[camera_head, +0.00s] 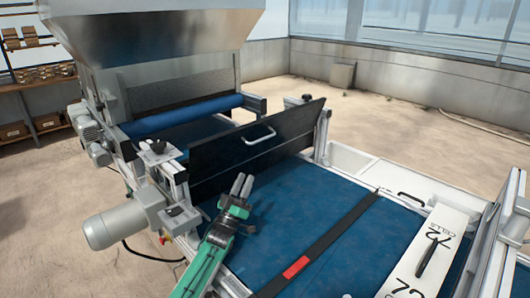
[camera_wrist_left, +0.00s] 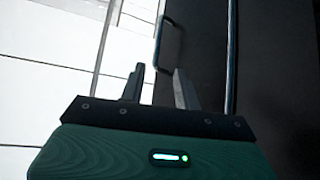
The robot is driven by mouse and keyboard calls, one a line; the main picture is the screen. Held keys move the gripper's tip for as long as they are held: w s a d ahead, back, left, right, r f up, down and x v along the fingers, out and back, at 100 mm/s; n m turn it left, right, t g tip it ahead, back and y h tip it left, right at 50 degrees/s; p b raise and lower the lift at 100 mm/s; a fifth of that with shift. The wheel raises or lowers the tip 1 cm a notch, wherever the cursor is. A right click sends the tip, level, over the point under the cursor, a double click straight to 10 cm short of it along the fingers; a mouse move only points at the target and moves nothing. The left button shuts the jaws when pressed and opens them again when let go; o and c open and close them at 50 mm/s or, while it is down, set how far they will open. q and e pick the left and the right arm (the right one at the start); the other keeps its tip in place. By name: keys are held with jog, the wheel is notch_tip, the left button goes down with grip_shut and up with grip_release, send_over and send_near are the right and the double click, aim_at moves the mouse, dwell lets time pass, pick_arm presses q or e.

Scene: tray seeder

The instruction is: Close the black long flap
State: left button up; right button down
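The black long flap (camera_head: 225,153) stands raised, roughly upright, across the blue belt in the head view. A light metal handle (camera_head: 259,136) sits on its near face. My left gripper (camera_head: 242,182) is in front of the flap and below the handle, apart from it. Its two fingers are spread with nothing between them. In the left wrist view the fingers (camera_wrist_left: 158,85) are apart, with the dark flap (camera_wrist_left: 285,70) on the right and a handle (camera_wrist_left: 165,35) beyond the fingertips. My right gripper is not in view.
The blue belt (camera_head: 290,215) lies below my left gripper, crossed by a black strip with a red mark (camera_head: 297,267). A grey motor (camera_head: 120,225) is on the left. A metal hopper (camera_head: 150,30) stands behind. A white panel (camera_head: 440,225) is on the right.

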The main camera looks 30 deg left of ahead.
pick_arm(q)
jog(key=x, duration=1.4)
jog(key=shift+w+d, duration=0.1)
jog(key=shift+d, duration=0.05)
grip_shut()
